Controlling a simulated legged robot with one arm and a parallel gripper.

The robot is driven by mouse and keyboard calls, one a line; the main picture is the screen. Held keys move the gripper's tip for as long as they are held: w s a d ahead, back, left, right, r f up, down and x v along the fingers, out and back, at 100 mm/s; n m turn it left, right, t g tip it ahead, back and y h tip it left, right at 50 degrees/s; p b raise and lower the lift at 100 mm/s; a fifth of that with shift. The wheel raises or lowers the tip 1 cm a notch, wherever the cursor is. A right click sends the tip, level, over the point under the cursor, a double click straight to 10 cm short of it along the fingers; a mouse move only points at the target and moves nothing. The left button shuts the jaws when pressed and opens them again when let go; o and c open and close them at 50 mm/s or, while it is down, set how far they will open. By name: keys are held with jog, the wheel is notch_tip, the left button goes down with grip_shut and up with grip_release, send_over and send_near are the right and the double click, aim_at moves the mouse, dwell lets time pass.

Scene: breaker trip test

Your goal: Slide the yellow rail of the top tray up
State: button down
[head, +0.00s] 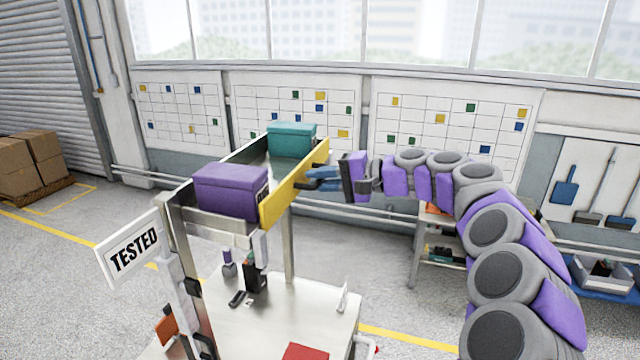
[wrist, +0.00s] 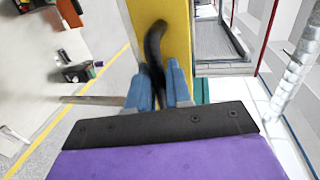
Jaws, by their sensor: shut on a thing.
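The yellow rail (head: 291,187) runs along the near right side of the top tray (head: 236,151) in the head view. It stands up as a side wall of the tray. My gripper (head: 312,180) reaches in from the right at the rail's outer face. In the wrist view the yellow rail (wrist: 172,30) fills the top middle, and a dark curved handle (wrist: 154,50) stands out from it. My gripper's blue fingers (wrist: 160,88) are shut on this handle. A purple box (head: 231,190) and a teal box (head: 290,139) sit in the tray.
A "TESTED" sign (head: 134,248) hangs at the cart's left. The lower shelf (head: 290,310) holds small dark items and a red object (head: 305,352). A side table (head: 436,240) stands behind my arm. Cardboard boxes (head: 30,160) are far left. Open floor lies left of the cart.

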jog(key=shift+r, duration=0.2)
jog(key=c, duration=1.2)
grip_release()
jog(key=shift+d, duration=0.1)
jog(key=v, duration=1.7)
jog(key=shift+d+b, duration=0.2)
jog(key=shift+b, duration=0.2)
jog(key=shift+f, duration=0.1)
